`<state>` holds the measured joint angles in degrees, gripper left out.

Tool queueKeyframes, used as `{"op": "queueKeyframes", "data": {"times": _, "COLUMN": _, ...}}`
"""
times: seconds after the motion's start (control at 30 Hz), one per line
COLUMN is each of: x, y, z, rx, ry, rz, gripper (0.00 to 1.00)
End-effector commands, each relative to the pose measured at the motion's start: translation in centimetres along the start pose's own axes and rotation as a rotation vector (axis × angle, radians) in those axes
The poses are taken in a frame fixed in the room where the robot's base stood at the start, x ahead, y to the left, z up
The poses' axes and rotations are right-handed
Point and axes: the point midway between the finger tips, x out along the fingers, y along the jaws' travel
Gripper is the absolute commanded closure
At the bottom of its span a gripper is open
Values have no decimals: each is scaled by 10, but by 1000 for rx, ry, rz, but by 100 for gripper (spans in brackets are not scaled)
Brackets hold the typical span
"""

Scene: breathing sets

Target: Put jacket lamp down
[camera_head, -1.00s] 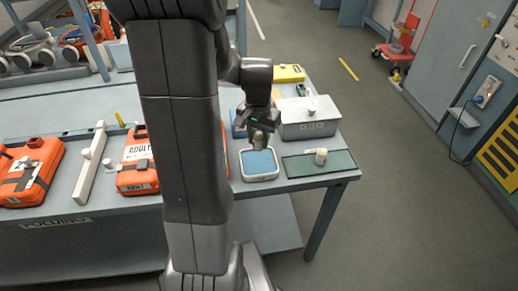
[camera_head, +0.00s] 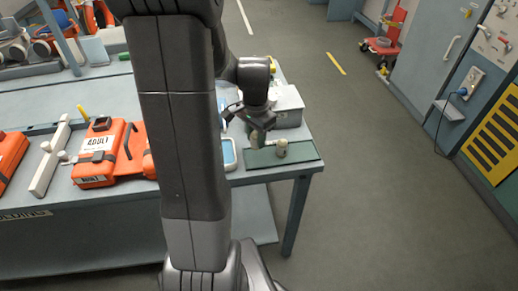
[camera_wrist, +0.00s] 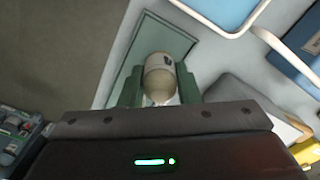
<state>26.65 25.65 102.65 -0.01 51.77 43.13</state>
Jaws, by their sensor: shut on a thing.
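A small cream, rounded lamp (camera_wrist: 159,75) is between the fingers of my gripper (camera_wrist: 158,92) in the wrist view. My gripper is shut on it. In the head view my gripper (camera_head: 257,135) is over the left part of a dark green mat (camera_head: 262,160) at the table's front right corner. I cannot tell whether the held lamp touches the mat. The mat also shows behind the held lamp in the wrist view (camera_wrist: 178,42).
A blue-lined white tray (camera_head: 229,154) lies left of the mat, partly hidden by my arm. A grey case (camera_head: 290,108) stands behind the mat. Orange cases (camera_head: 100,155) and a pale bar (camera_head: 50,160) are farther left.

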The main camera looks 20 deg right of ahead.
Motion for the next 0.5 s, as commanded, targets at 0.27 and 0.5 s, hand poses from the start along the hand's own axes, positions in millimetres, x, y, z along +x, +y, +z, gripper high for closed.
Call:
{"op": "queueKeyframes", "data": {"times": 0.27, "x": 32, "y": 0, "z": 0, "rx": -1, "ry": -2, "rz": 2, "gripper": 98}}
{"op": "queueKeyframes", "data": {"times": 0.5, "x": 47, "y": 0, "z": 0, "rx": -1, "ry": 1, "rz": -1, "gripper": 98}}
